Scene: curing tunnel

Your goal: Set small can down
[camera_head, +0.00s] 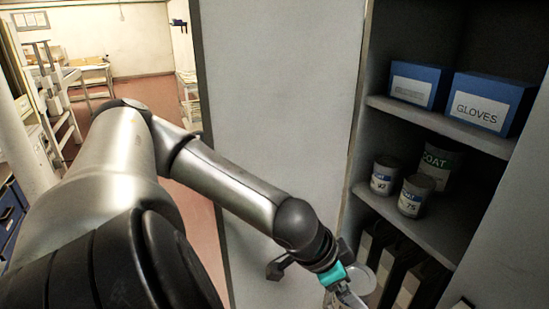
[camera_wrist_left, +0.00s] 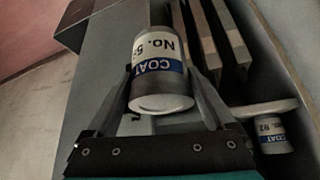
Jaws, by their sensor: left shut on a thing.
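The small can (camera_wrist_left: 158,72) fills the middle of the left wrist view, its white and blue label reading "COAT No. 5" with the last digit unclear, upside down in that picture. My left gripper (camera_head: 347,292) is shut on it, one finger on each side. In the head view only a pale round part of the can (camera_head: 363,278) shows at the bottom, beside the teal wrist piece and below the shelf with the cans. I cannot tell whether the can touches anything below it. My right gripper is not in view.
Two small cans (camera_head: 382,178) (camera_head: 412,196) and a larger COAT can (camera_head: 441,165) stand on the middle shelf (camera_head: 440,236). Blue boxes (camera_head: 491,103) (camera_head: 417,85) sit above. Upright folders (camera_head: 408,290) fill the space below. A grey cabinet panel (camera_head: 275,110) with a dark handle (camera_head: 277,268) stands left.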

